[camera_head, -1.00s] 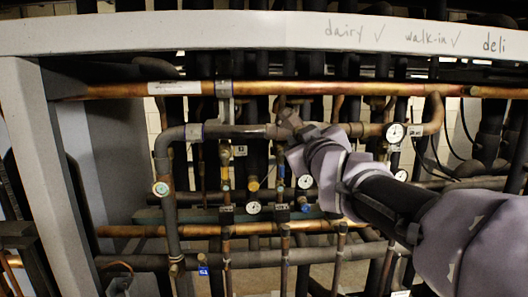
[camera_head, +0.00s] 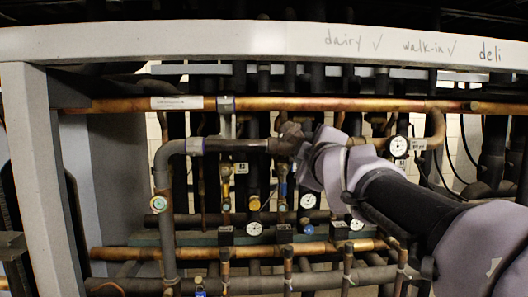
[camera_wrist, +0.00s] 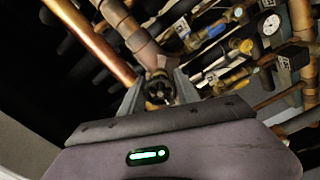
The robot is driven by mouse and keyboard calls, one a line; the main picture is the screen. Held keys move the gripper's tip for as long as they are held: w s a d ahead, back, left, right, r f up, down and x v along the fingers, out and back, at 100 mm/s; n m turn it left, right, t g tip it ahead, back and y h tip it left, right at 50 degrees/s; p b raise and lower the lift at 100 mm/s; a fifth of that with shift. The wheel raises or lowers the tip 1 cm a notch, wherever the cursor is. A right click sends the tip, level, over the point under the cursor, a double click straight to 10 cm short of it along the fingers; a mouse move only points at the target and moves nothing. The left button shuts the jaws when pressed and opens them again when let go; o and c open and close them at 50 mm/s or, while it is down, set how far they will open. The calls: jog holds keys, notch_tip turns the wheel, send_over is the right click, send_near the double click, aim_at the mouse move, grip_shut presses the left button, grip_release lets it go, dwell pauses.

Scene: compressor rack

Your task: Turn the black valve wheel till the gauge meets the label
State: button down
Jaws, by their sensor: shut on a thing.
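The black valve wheel (camera_wrist: 160,88) sits at the end of a copper-brown valve body in the wrist view. My gripper (camera_wrist: 160,94) is shut on it, with one grey finger on each side. In the head view my gripper (camera_head: 304,160) meets the pipe fitting at mid-height and hides the wheel. A white round gauge (camera_head: 398,146) is to the right of my gripper, with a small white label (camera_head: 418,144) beside it. Its needle is too small to read. I cannot tell which gauge belongs to this valve.
More gauges (camera_head: 308,200) and (camera_head: 254,228) hang lower among the pipes. A copper pipe (camera_head: 300,104) runs above my gripper. A grey beam (camera_head: 230,40) with handwriting crosses the top, and a grey post (camera_head: 45,170) stands left. Pipes crowd the space around my gripper.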

dwell(0.4)
jog(key=c, duration=0.9)
grip_release()
jog(key=s+p, duration=0.4)
jog(key=s, duration=1.3)
jog(key=shift+s, duration=0.15)
jog(key=shift+f, duration=0.1)
